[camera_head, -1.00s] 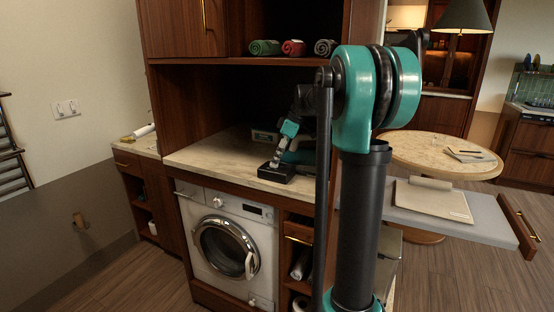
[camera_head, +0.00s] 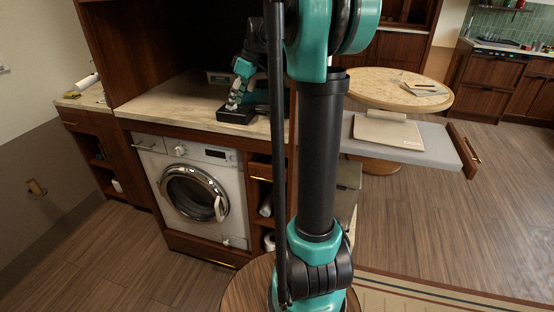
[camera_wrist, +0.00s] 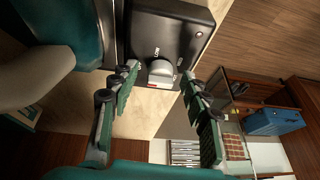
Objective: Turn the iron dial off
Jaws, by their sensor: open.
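A black iron base (camera_head: 237,115) sits on the stone-topped counter, near its front edge. In the wrist view this black base (camera_wrist: 146,30) shows a light grey, half-round dial (camera_wrist: 161,68) on its near face, with small "LOW" lettering beside it. A teal iron with a beige handle (camera_wrist: 40,78) is at the left of the wrist view. My gripper (camera_wrist: 160,75) is open, with one finger on each side of the dial. I cannot tell whether either finger touches it. In the head view my gripper (camera_head: 236,101) is just above the base.
A washing machine (camera_head: 195,183) stands under the counter (camera_head: 170,103). A dark shelf recess rises behind the counter. To the right are a grey pull-out board (camera_head: 410,150) and a round table (camera_head: 385,92). The wooden floor at right is open.

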